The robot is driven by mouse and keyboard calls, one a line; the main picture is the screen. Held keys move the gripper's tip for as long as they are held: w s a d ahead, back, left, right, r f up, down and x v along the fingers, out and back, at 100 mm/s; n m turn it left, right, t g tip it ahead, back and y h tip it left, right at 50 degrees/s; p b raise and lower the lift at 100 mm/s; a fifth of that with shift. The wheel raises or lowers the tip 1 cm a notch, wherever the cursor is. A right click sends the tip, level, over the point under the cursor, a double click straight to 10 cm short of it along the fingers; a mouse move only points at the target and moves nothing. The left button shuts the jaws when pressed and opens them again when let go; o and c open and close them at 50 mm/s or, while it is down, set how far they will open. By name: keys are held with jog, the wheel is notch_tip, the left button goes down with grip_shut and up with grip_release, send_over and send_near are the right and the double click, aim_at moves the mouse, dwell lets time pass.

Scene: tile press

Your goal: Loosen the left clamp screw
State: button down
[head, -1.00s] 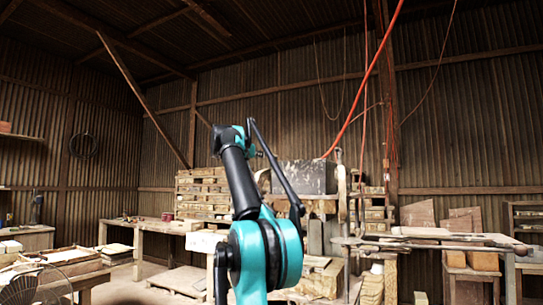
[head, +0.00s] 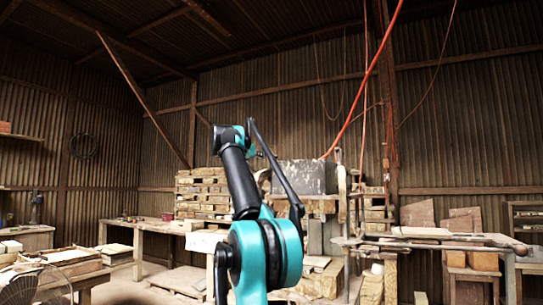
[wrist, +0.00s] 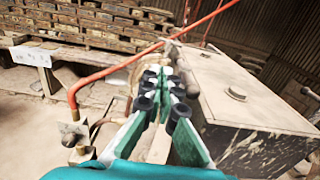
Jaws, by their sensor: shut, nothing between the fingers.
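My gripper (wrist: 165,78) shows in the wrist view, with green fingers and black rollers drawn together and nothing between them. Its tips are beside the left edge of a large, worn grey metal block (wrist: 250,146). The block's pale top carries a low round fitting (wrist: 235,93); another fitting (wrist: 308,92) is at the right edge. I cannot tell whether either is the left clamp screw. The block seems to be the grey one in the head view (head: 303,177). My gripper cannot be made out there.
A bent red pipe or hose (wrist: 120,68) runs to the left of my fingers, down to square metal fittings (wrist: 72,132). Stacked timber (wrist: 85,22) stands behind. In the head view, a bench (head: 150,226) stands left and a long-armed wooden frame (head: 430,240) right.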

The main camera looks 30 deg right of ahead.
aim_at(267, 154)
dwell(0.3)
jog(key=s+d, duration=0.2)
jog(key=s, duration=0.1)
jog(key=shift+s+d, duration=0.15)
jog(key=shift+d, duration=0.15)
dwell(0.8)
jog(key=shift+w+a, duration=0.3)
jog(key=shift+w, duration=0.1)
jog(key=shift+a, duration=0.15)
jog(key=v, duration=0.9)
jog(key=shift+s+a, duration=0.3)
